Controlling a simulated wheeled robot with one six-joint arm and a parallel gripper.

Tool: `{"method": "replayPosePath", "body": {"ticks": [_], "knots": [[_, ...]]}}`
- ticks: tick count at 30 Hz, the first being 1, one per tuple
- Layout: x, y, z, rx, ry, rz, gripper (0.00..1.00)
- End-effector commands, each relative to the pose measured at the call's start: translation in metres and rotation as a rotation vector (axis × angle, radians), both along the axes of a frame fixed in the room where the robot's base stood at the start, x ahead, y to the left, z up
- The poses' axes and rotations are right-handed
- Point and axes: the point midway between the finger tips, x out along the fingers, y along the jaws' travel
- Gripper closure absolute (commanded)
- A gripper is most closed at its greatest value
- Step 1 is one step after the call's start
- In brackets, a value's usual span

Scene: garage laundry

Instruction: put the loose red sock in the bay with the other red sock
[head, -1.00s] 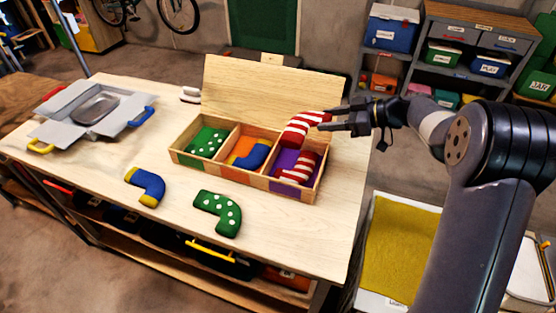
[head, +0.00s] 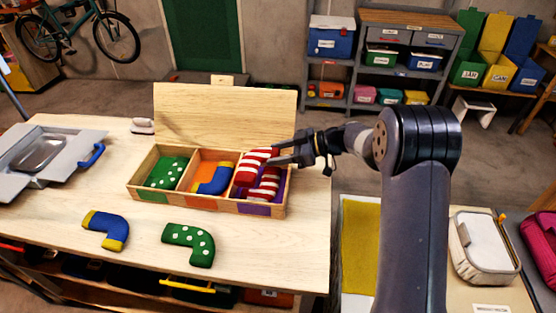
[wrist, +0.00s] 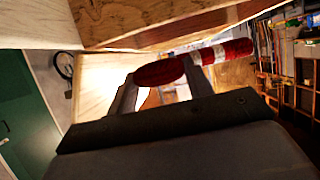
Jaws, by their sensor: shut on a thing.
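The loose red-and-white striped sock (head: 252,162) is held at the right end of the wooden divided box (head: 170,200). The other red striped sock (head: 266,186) lies in the box's right, purple bay (head: 280,188), partly covered by the held one. My gripper (head: 273,154) is shut on the loose sock, reaching in from the right. In the wrist view the held sock (wrist: 160,72) shows between the fingers. Whether it touches the sock below or the bay floor I cannot tell.
The left bay holds a green dotted sock (head: 168,172); the middle orange bay holds a blue-and-yellow sock (head: 214,180). Another blue-and-yellow sock (head: 106,230) and green dotted sock (head: 189,243) lie on the table in front. The box's raised lid (head: 225,115) stands behind. A grey tray (head: 40,155) is at left.

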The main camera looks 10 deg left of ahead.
Motion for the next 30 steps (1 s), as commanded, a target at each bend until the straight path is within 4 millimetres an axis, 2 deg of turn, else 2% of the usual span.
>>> {"method": "replayPosePath", "body": {"ticks": [3,5,27,28,30], "knots": [[0.000,0.000,-0.019,0.001,0.005,0.000,0.74],[0.000,0.000,-0.024,0.001,0.004,-0.001,0.74],[0.000,0.000,-0.037,0.000,0.002,-0.001,0.74],[0.000,0.000,-0.037,-0.001,0.002,-0.001,0.50],[0.000,0.000,-0.037,-0.001,0.003,-0.001,0.44]]}}
